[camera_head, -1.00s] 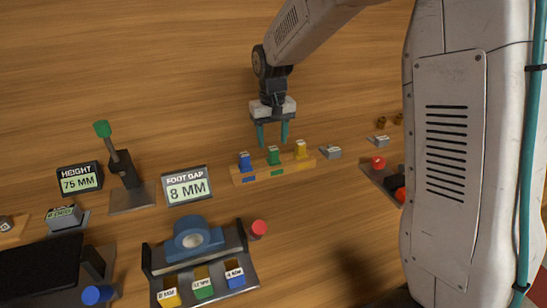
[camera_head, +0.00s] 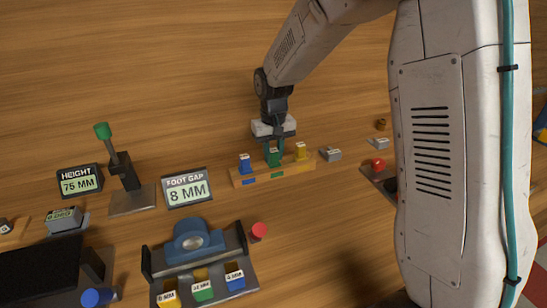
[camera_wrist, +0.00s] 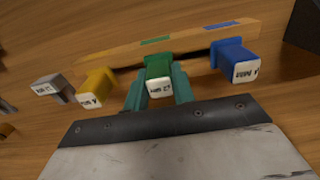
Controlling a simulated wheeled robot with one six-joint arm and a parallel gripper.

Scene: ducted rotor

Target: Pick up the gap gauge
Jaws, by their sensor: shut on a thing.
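Three small gauges stand in a row on a wooden rack (camera_head: 247,180): a blue one (camera_head: 245,163), a green one (camera_head: 274,157) and a yellow one (camera_head: 300,151). My gripper (camera_head: 274,150) is down at the green one, with its teal fingers on either side. In the wrist view my gripper (camera_wrist: 158,95) is shut on the green gauge (camera_wrist: 158,72), whose pale labelled end faces the camera. The green gauge still appears at its place in the rack. The blue gauge (camera_wrist: 233,60) and the yellow gauge (camera_wrist: 98,87) stand apart on either side. Which one is the gap gauge cannot be read.
A "FOOT GAP 8 MM" sign (camera_head: 187,188) and a "HEIGHT 75 MM" sign (camera_head: 79,180) stand to the left. A fixture with a blue ring block (camera_head: 192,240) sits in front. A grey block (camera_head: 330,154) lies right of the rack.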

